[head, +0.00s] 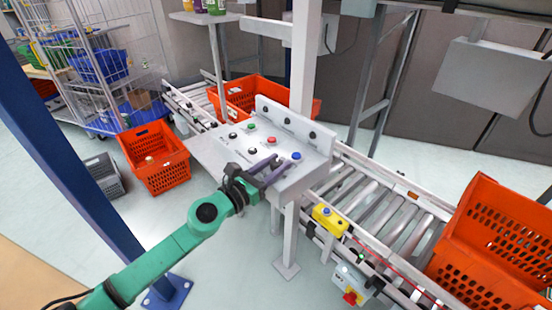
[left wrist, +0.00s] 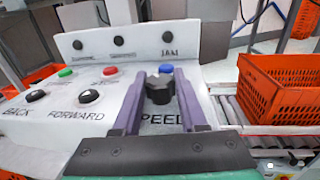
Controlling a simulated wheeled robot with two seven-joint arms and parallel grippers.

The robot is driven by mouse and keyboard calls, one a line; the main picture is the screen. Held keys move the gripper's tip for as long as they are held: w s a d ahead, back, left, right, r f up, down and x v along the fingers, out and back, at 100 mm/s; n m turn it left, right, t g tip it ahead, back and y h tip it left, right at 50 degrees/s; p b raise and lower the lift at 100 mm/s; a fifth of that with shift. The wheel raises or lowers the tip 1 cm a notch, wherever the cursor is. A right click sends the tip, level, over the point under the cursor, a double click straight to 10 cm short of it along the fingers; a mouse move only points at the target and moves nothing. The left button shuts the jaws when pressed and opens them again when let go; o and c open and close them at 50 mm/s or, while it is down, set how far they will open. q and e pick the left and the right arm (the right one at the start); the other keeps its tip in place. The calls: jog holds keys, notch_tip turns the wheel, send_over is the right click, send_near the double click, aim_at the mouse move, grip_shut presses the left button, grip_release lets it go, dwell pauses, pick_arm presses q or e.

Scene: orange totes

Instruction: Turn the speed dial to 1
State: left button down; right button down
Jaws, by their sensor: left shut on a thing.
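The grey control panel (head: 225,150) stands beside the conveyor, with a sloped top carrying knobs and buttons. The black speed dial (left wrist: 159,90) sits above the printed word SPEED in the left wrist view. My left gripper (head: 272,165) reaches over the panel's front edge. Its two purple fingers are shut on the dial, one on each side, as the left wrist view shows (left wrist: 160,98). The dial's number marks are not readable, so I cannot tell its setting. My right gripper is in neither view.
A blue button (left wrist: 166,69) is just behind the dial. A red button (left wrist: 110,70), a green button (left wrist: 66,72) and black knobs marked BACK (left wrist: 36,95) and FORWARD (left wrist: 88,96) are to its left. A roller conveyor (head: 385,205) and orange totes (head: 155,158) surround the panel.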

pick_arm(q)
jog(key=n+t+y+p, duration=0.1)
jog(key=n+y+p, duration=0.1)
jog(key=p, duration=0.1)
jog(key=n+t+y+p, duration=0.1)
jog(key=t+y+p, duration=0.1)
jog(key=y+p, duration=0.1)
jog(key=shift+s+d+r+n+p, duration=0.15)
jog(key=shift+r+n+p, duration=0.25)
jog(key=shift+p, duration=0.3)
jog(key=n+y, duration=0.1)
jog(key=y+p, duration=0.1)
jog(key=shift+f+n+t+y, duration=0.2)
jog(key=shift+n+t+y, duration=0.2)
jog(key=shift+f+n+y, duration=0.1)
jog(key=shift+n+y, duration=0.4)
jog(key=shift+y, duration=0.1)
jog(key=n+y, duration=0.1)
jog(key=y, duration=0.2)
jog(key=shift+f+n, duration=0.1)
jog(key=shift+n, duration=0.2)
jog(key=shift+n+y+b, duration=0.65)
jog(key=shift+n+y, duration=0.65)
jog(key=shift+y, duration=1)
jog(key=shift+c, duration=2.2)
grip_release()
